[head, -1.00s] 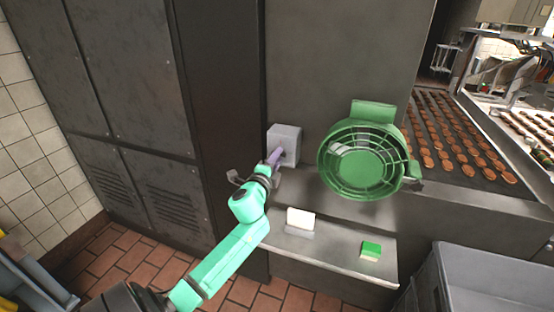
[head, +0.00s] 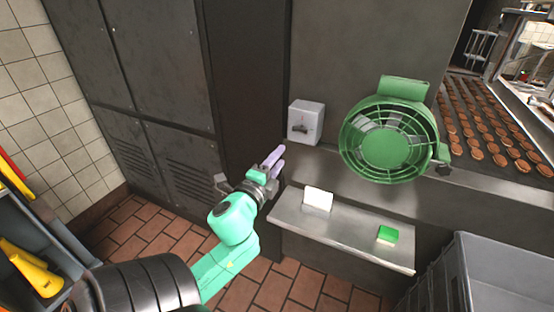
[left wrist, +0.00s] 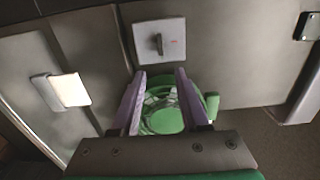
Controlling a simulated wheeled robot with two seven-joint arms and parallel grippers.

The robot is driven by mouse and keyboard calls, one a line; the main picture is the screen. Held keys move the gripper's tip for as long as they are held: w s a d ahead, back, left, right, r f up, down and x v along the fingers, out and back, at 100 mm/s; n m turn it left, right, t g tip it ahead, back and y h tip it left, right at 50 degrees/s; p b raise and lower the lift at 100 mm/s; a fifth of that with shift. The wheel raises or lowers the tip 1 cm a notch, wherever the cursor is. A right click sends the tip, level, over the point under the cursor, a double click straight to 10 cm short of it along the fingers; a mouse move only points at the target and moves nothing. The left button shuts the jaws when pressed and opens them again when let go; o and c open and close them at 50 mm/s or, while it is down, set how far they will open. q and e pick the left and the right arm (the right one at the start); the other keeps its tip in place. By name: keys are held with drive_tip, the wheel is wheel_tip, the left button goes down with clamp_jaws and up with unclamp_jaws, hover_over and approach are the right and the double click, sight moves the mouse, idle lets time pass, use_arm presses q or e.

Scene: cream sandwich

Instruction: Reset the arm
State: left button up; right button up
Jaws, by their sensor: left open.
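My left gripper (head: 273,161) is open and empty, with purple fingers. It stands in the air to the left of and below the grey switch box (head: 305,122), apart from it. In the left wrist view, the two fingers (left wrist: 158,100) are spread wide. The switch box (left wrist: 159,43) with its dark knob shows beyond them there. My left arm is green and comes up from the bottom of the head view. My right gripper is not in view.
A green round fan (head: 392,146) stands right of the switch box. A metal shelf (head: 345,235) below holds a white block (head: 318,198) and a green-topped sponge (head: 388,235). A grey bin (head: 480,270) stands at lower right. A conveyor of brown cookies (head: 480,120) is at upper right. Yellow items (head: 35,270) sit at left.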

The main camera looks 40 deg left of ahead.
use_arm(q)
drive_tip(key=shift+s+d, duration=0.1)
drive_tip(key=shift+s, duration=0.2)
drive_tip(key=s+d+f+n+g+h, duration=0.1)
drive_tip(key=s+f+n+g+h, duration=0.2)
drive_tip(key=f, duration=1.7)
drive_tip(key=s+f+n+g, duration=0.35)
drive_tip(key=f+g, duration=0.25)
drive_tip(key=f, duration=1.4)
drive_tip(key=s+d+f+n+g+h, duration=0.1)
drive_tip(key=s+d+f, duration=0.4)
drive_tip(key=s+f, duration=0.5)
drive_tip(key=s+d+f+n+g+h, duration=0.1)
drive_tip(key=s+d+f+n+g, duration=0.3)
drive_tip(key=s+f, duration=0.6)
drive_tip(key=s+d+g, duration=0.2)
drive_tip(key=s, duration=0.3)
drive_tip(key=shift+d+f+h, duration=0.25)
drive_tip(key=shift+f+h, duration=0.1)
drive_tip(key=shift+h, duration=0.05)
drive_tip(key=shift+n, duration=0.25)
